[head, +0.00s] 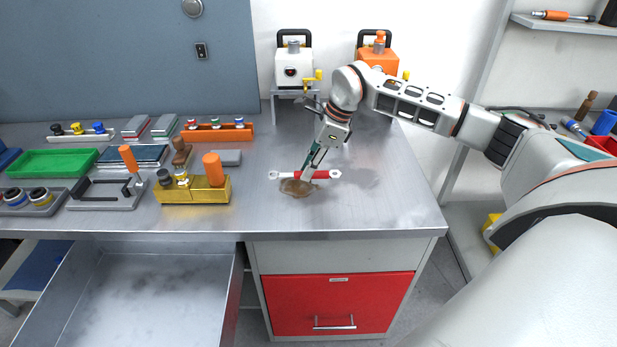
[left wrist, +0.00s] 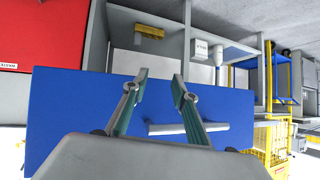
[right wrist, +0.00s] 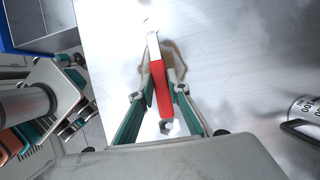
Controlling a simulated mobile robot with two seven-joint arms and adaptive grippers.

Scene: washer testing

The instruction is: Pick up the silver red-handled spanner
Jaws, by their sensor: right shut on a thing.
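The silver spanner (head: 327,174) with a red handle lies crosswise at the front right of the metal bench, at or just above its surface. My right gripper (head: 307,173) comes down over the handle and is shut on it. In the right wrist view the red handle (right wrist: 159,88) runs between the fingers of the right gripper (right wrist: 160,93), with the silver ends sticking out beyond and below. I cannot tell whether the spanner is clear of the bench. My left gripper (left wrist: 161,76) is open and empty, and shows only in the left wrist view.
A brown stain (head: 298,188) marks the bench beside the spanner. A gold block with an orange handle (head: 213,170) stands to the left. White (head: 293,68) and orange (head: 379,55) units stand at the back. An open drawer (head: 150,290) juts out below left.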

